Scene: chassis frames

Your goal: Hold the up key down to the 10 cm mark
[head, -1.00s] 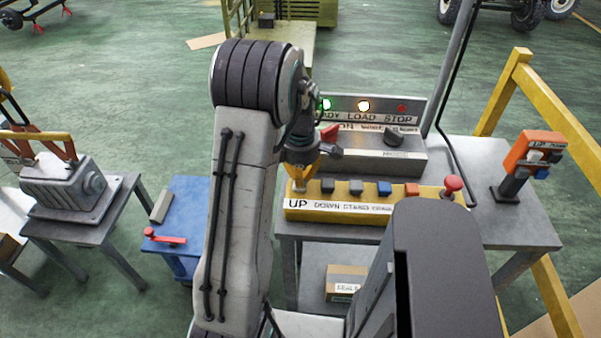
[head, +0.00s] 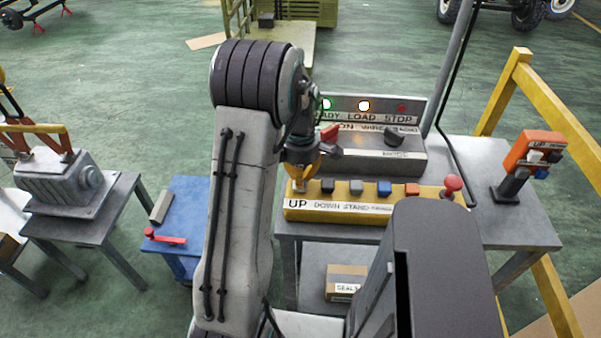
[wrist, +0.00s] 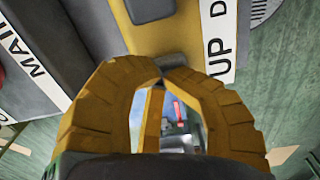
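The yellow key box (head: 420,205) stands on the grey table, with a white label strip starting with UP. The grey UP key (head: 300,186) is at its left end. My gripper (head: 309,176) is just above and beside that key, apparently clear of it. In the wrist view the yellow fingers (wrist: 164,70) meet at their tips, empty, with the UP key (wrist: 173,60) just beyond them. At the far left is a grey machine (head: 62,182) with orange arms and a yellow bar (head: 35,128). No 10 cm mark can be made out.
Several more keys and a red mushroom button (head: 453,183) sit along the box. Behind it is a panel (head: 375,110) with READY and LOAD lamps lit. An orange control box (head: 533,150) stands at right. A blue table (head: 190,215) stands left of my arm.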

